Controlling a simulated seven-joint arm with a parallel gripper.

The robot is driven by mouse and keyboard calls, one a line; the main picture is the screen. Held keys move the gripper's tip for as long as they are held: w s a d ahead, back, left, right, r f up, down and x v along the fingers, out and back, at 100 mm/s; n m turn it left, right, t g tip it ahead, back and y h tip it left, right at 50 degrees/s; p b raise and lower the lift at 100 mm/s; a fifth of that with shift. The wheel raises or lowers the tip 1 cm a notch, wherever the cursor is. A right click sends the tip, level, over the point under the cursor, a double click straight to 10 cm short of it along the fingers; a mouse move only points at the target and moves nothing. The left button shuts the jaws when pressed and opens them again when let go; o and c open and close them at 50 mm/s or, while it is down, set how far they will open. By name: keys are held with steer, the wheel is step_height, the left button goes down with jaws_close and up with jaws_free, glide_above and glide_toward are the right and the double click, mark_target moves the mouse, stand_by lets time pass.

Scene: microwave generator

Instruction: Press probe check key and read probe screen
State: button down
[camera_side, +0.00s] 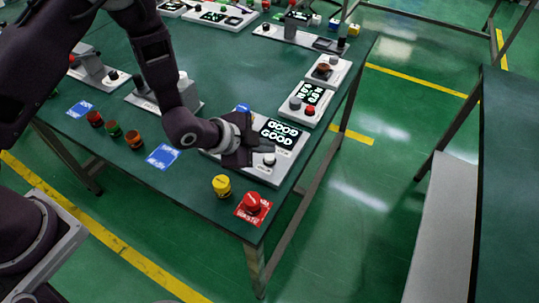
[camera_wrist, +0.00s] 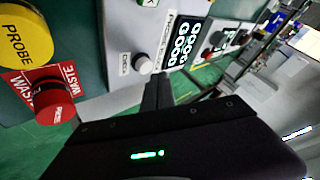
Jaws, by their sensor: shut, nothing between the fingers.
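The probe unit is a pale grey box (camera_side: 262,173) near the table's front right edge. Its black probe screen (camera_side: 278,132) shows GOOD twice in light letters; it also shows, turned sideways, in the wrist view (camera_wrist: 185,43). The check key, a white round knob (camera_side: 269,160), stands on the panel below the screen. In the wrist view the check key (camera_wrist: 143,64) sits beside a CHECK label, just beyond my fingertips. My gripper (camera_side: 246,158) is shut and empty, close to the key's left in the side view. I cannot tell whether it touches the key (camera_wrist: 157,80).
A yellow PROBE cylinder (camera_side: 222,185) and a red cylinder (camera_side: 252,202) on a WASTE card (camera_side: 243,214) stand near the front corner. Several coloured cylinders and a blue card (camera_side: 163,156) lie left. Another screen unit (camera_side: 312,95) stands behind the probe unit.

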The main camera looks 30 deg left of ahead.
steer(key=shift+r, duration=2.55)
step_height(320, 180, up, 7)
steer(key=n+y, duration=0.1)
steer(key=n, duration=0.1)
glide_above(266, 158)
steer(key=a, duration=0.4)
steer(key=s+a+r+n+y, duration=0.1)
steer(key=s+a+r+n, duration=0.4)
steer(key=r, duration=0.4)
steer(key=s+a+r+n+g, duration=0.1)
steer(key=s+a+r+n, duration=0.1)
steer(key=s, duration=0.6)
steer(key=s+a+r+n+g+y, duration=0.1)
steer(key=s+a+r+n, duration=0.1)
steer(key=s, duration=0.5)
steer(key=s+a+r+n, duration=0.2)
steer(key=s+a, duration=0.2)
steer(key=s, duration=0.4)
steer(key=shift+s+n+g+y, duration=0.3)
steer(key=shift+n+g+y, duration=0.1)
steer(key=shift+r, duration=0.1)
